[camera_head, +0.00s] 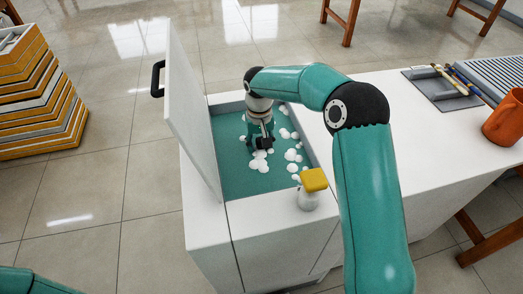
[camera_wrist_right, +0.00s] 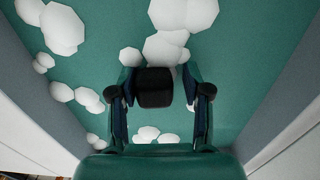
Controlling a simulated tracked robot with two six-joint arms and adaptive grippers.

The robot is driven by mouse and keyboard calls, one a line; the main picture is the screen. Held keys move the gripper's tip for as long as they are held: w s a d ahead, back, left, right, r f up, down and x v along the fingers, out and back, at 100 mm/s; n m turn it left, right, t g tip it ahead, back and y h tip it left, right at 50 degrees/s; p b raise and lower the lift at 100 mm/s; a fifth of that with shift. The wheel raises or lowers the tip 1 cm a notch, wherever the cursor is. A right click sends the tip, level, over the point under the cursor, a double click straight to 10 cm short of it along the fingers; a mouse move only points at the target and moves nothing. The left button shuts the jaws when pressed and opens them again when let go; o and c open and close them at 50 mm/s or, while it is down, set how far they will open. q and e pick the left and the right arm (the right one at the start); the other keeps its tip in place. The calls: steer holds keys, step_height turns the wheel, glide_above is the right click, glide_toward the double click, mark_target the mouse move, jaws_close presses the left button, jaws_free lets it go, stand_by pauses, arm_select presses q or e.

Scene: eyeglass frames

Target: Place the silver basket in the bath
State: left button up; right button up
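The bath (camera_head: 236,187) is a white box filled with teal liquid and floating white foam. No silver basket shows clearly in either view. My right gripper (camera_head: 264,140) points down inside the bath, over the foam. In the right wrist view my right gripper (camera_wrist_right: 158,90) has its two fingers apart. Whatever is under the liquid is hidden. Only a bit of my left arm shows at the lower left; its gripper is out of view.
A white lid (camera_head: 190,110) with a black handle stands upright along the bath's left side. A yellow-topped bottle (camera_head: 311,189) stands at the bath's front right. A white table (camera_head: 430,135) extends right, with an orange pot (camera_head: 505,118). Stacked trays (camera_head: 38,95) stand far left.

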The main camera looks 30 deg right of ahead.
step_height(320, 180, up, 9)
steer(key=shift+a+f+p, duration=0.1)
steer(key=shift+f+p, duration=0.05)
steer(key=shift+p, duration=0.15)
stand_by(0.4)
